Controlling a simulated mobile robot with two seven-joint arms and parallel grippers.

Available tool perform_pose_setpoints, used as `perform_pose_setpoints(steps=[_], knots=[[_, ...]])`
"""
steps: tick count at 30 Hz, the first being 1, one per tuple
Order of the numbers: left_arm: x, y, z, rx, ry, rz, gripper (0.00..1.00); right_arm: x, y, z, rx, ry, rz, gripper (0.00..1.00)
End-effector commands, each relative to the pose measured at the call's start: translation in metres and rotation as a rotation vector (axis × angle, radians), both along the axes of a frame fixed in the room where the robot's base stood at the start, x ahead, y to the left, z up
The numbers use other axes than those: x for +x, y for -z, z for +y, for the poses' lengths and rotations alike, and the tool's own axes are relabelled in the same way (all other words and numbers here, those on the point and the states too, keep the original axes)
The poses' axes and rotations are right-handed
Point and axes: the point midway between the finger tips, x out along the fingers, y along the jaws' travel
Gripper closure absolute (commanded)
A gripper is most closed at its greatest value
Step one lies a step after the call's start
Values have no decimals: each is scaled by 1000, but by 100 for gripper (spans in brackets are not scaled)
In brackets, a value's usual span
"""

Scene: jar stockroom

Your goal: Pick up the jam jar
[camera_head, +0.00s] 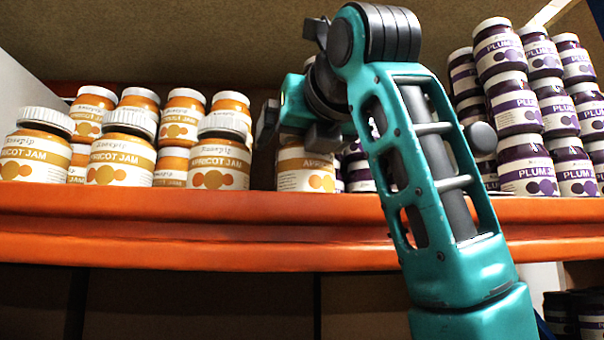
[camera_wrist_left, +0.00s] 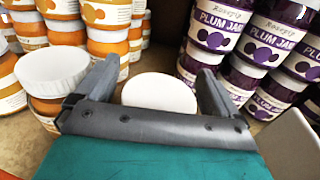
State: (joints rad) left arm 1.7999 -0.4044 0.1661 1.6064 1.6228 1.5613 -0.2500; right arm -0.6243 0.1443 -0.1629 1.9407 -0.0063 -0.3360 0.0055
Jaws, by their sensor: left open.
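Several apricot jam jars with orange contents and white lids stand on the orange-edged shelf (camera_head: 200,230). One apricot jar (camera_head: 305,172) is partly hidden behind my left gripper (camera_head: 292,132). In the left wrist view my left gripper (camera_wrist_left: 155,75) is open, with a round white lid (camera_wrist_left: 160,92) between its two dark fingers. The body below that lid is hidden by the gripper, and I cannot tell whether the fingers touch it. Several plum jam jars (camera_head: 520,105) with purple contents are stacked at the right. My right gripper is not in view.
Another apricot jar (camera_head: 220,152) stands close left of my gripper; its lid shows in the left wrist view (camera_wrist_left: 52,72). More apricot jars (camera_head: 180,115) are stacked behind. A pale panel (camera_head: 18,90) bounds the left side. Bare shelf shows between the stacks.

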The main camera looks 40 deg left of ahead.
Motion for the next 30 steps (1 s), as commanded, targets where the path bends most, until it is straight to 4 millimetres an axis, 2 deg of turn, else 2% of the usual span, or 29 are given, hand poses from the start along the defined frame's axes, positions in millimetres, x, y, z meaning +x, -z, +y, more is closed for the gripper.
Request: perform_pose_setpoints(steps=[5, 30], knots=[[0, 0, 0, 0, 0, 0, 5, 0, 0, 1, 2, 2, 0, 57], [0, 0, 0, 0, 0, 0, 86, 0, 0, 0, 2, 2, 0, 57]])
